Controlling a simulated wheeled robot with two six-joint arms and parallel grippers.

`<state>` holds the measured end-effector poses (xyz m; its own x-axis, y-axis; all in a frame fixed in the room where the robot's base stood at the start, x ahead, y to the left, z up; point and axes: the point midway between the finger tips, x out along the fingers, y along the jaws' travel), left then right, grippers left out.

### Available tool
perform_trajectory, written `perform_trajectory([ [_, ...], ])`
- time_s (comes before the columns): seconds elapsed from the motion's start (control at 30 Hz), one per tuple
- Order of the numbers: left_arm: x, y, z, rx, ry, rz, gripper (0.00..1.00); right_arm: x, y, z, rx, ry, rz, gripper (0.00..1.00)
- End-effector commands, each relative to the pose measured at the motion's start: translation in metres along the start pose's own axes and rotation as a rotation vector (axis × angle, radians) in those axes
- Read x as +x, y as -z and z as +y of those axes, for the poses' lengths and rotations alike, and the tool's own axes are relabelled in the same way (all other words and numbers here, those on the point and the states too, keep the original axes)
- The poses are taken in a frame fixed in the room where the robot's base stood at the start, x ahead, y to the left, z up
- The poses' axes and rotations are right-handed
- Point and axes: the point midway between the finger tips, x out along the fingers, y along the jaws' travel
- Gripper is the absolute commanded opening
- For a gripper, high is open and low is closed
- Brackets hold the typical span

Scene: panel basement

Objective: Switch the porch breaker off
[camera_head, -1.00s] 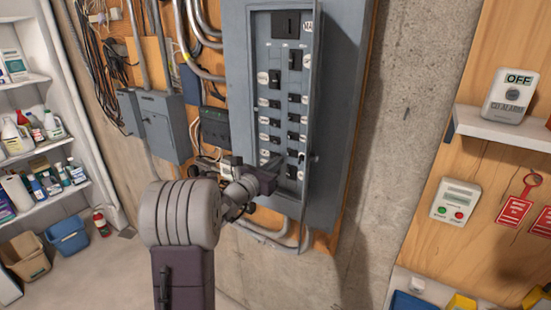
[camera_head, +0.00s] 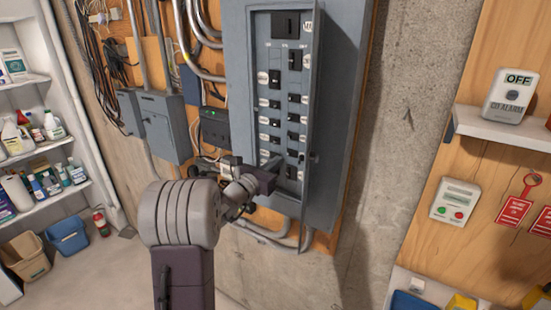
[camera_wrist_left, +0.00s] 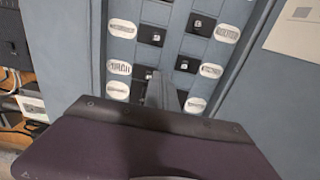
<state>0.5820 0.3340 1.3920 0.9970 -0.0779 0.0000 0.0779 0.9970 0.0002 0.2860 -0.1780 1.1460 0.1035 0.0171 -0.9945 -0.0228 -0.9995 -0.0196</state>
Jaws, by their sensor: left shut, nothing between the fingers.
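The grey breaker panel (camera_head: 345,100) is open on the wall, with two columns of black breaker switches and a large main switch (camera_head: 285,24) at the top. My left gripper (camera_head: 277,166) is shut and empty at the lower part of the left column. In the left wrist view its fingers (camera_wrist_left: 160,88) reach the lower breakers, close beside a black switch (camera_wrist_left: 143,72) on the left; I cannot tell whether they touch. Oval labels (camera_wrist_left: 119,67) flank the switches, one seeming to read PORCH. The gripper body hides the lowest switches. My right gripper is not in view.
The narrow panel door (camera_head: 312,120) stands open along the right side of the switches. Grey boxes (camera_head: 160,125) and conduits are at left. A shelf with bottles (camera_head: 40,185) stands far left. A CO alarm (camera_head: 510,95) sits on a ledge at right.

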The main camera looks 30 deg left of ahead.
Motion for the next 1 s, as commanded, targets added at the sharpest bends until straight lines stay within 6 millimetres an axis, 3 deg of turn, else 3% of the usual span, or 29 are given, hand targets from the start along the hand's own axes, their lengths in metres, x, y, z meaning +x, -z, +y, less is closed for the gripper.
perform_trajectory([
  [1.0,0.0,-0.001,0.016,0.0,-0.003,-0.003,0.0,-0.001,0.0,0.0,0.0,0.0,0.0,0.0],
])
